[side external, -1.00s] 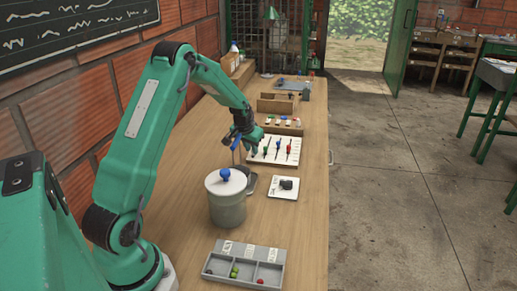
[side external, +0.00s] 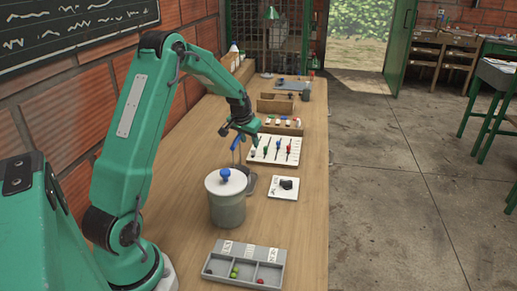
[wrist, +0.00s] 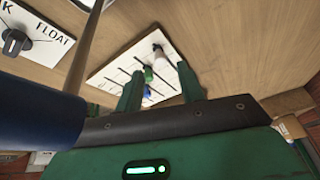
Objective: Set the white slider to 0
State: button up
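The white slider board (side external: 262,161) lies on the bench with several coloured sliders in slots. Its white slider (side external: 253,153) is at the left end of the row. In the wrist view the board (wrist: 105,72) is tilted, and a white knob (wrist: 157,50) shows near green and blue ones. Its scale marks are too small to read. My gripper (side external: 253,143) is just above the board's left side, close to the white slider; contact cannot be told. In the wrist view its two green fingers (wrist: 161,88) stand apart, with nothing seen held between them.
A blue-handled lever (side external: 236,142) stands close to my gripper's left; its handle fills the wrist view's lower left (wrist: 40,125). A lidded pot (side external: 227,208), a black knob on a white plate (side external: 284,188) and a grey tray (side external: 243,268) are nearer the camera.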

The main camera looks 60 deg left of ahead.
jog(key=shift+v, duration=1.6)
jog(key=s+d+r+m+t+h, duration=0.1)
jog(key=s+d+r, duration=0.3)
jog(key=d+r, duration=0.3)
jog(key=s+d+r+m, duration=0.1)
jog(key=s+d+r, duration=0.4)
jog(key=d, duration=0.5)
jog(key=s+d+r+m+h, duration=0.1)
jog(key=s+d+r+m, duration=0.1)
jog(key=s+d, duration=1)
jog(key=s, duration=0.3)
jog(key=shift+s+m+t, duration=0.3)
jog(key=shift+s+t, duration=0.1)
